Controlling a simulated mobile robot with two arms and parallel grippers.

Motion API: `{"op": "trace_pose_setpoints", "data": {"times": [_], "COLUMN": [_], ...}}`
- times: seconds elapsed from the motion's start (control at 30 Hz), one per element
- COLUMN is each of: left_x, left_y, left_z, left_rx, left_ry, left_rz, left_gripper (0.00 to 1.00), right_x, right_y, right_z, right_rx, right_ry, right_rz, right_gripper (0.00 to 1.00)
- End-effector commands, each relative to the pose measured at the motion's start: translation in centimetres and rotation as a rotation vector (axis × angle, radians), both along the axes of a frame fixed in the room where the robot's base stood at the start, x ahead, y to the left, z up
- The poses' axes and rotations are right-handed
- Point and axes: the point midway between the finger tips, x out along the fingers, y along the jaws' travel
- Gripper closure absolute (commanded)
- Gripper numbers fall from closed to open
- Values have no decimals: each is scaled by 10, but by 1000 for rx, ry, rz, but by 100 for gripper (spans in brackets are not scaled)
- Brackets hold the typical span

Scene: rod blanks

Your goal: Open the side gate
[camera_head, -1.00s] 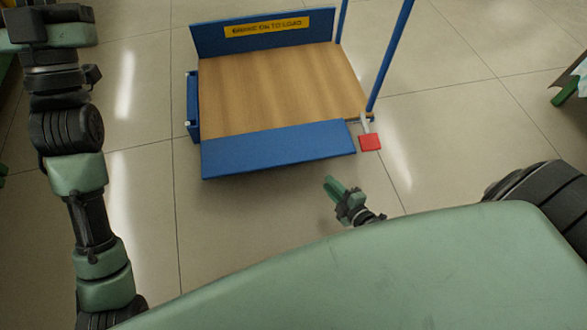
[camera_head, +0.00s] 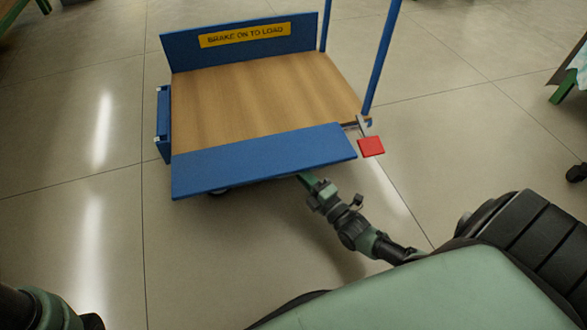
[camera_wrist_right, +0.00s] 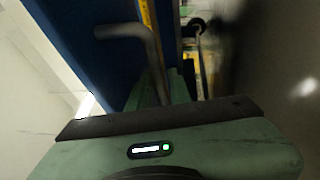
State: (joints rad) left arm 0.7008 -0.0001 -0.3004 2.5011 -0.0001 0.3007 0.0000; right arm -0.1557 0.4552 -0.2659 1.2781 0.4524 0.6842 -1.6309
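The cart has a wooden deck (camera_head: 255,100). A blue side gate (camera_head: 265,160) runs along its near edge and appears raised. In the right wrist view a blue panel (camera_wrist_right: 85,40) fills the left, with a grey bent lever (camera_wrist_right: 150,42) beside it. My right gripper (camera_head: 306,180) is at the gate's lower edge, right of its middle, with the fingertips partly hidden by it. In the wrist view the green fingers of my right gripper (camera_wrist_right: 165,88) are on either side of the lever. Whether they are closed on it is unclear. My left gripper is out of view.
A far blue panel with a yellow sign (camera_head: 245,35), a left end panel (camera_head: 163,125) and blue posts (camera_head: 382,55) border the deck. A red pedal (camera_head: 371,147) sticks out at the near right corner. The floor left of the cart is clear.

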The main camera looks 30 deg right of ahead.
Motion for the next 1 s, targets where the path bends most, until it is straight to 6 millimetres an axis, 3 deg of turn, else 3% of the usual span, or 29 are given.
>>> {"op": "trace_pose_setpoints", "data": {"times": [0.2, 0.5, 0.57, 0.6, 1.0], "left_x": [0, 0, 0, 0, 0], "left_y": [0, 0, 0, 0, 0], "left_z": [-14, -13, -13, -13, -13], "left_rx": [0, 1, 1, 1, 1], "left_ry": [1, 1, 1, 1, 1], "left_rz": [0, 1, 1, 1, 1], "left_gripper": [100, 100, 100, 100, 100], "right_x": [22, 24, 24, 24, 24], "right_y": [2, 2, 2, 2, 2], "right_z": [2, 3, 3, 3, 3], "right_rx": [-1, 0, 0, 0, 0], "right_ry": [-1, 2, 2, 2, 2], "right_rz": [0, 0, 0, 0, -1], "right_gripper": [80, 80, 97, 100, 100]}}
